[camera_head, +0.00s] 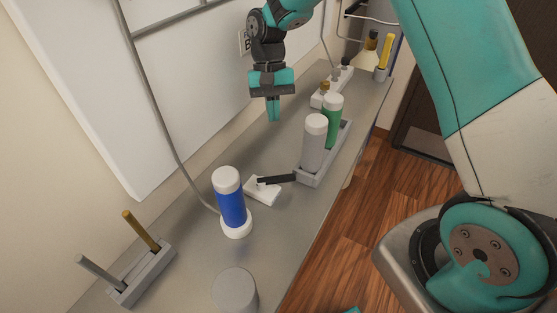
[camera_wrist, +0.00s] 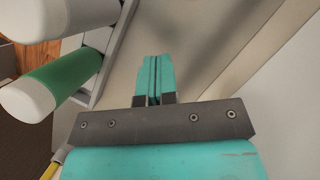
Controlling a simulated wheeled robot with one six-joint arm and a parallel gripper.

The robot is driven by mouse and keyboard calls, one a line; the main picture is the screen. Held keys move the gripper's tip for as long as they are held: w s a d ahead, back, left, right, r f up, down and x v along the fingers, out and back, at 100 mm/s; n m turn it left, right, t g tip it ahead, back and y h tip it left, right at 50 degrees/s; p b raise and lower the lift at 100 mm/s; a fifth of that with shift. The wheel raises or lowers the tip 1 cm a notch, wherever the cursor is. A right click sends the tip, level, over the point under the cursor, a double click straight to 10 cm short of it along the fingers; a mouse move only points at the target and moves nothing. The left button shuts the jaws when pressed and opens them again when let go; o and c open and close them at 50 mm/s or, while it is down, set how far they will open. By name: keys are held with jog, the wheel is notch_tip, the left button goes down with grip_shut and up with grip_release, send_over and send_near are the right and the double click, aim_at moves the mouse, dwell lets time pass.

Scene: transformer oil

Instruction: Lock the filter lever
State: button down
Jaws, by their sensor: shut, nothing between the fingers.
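The filter lever is a black bar (camera_head: 276,180) on a small white block (camera_head: 262,191) on the bench. It points to the right in the head view, toward the grey rack. A blue cylinder with a white cap (camera_head: 231,205) stands upright in a white round base just left of the block. My gripper (camera_head: 273,117) is shut and empty, fingers pointing down, above the back of the bench and apart from the lever. In the wrist view its teal fingertips (camera_wrist: 155,60) are together. The lever is not in the wrist view.
A grey rack (camera_head: 312,180) holds a grey cylinder (camera_head: 314,143) and a green cylinder (camera_head: 333,120), close right of the lever. A two-handled holder (camera_head: 143,274) and a grey round object (camera_head: 234,290) stand at the front. Bottles stand at the far end.

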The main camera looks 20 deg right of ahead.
aim_at(276, 182)
jog(key=p+x, duration=0.3)
jog(key=x, duration=0.6)
jog(key=shift+s+a+f, duration=0.1)
jog(key=shift+s+f, duration=0.15)
jog(key=shift+s+a+r+p, duration=0.15)
jog(key=shift+s+p, duration=0.2)
jog(key=shift+s, duration=0.25)
jog(key=shift+s+a+r+p, duration=0.15)
jog(key=shift+s+p, duration=0.2)
jog(key=shift+s, duration=0.3)
jog(key=shift+s+a+f, duration=0.15)
jog(key=shift+s+f, duration=0.1)
jog(key=shift+s, duration=0.35)
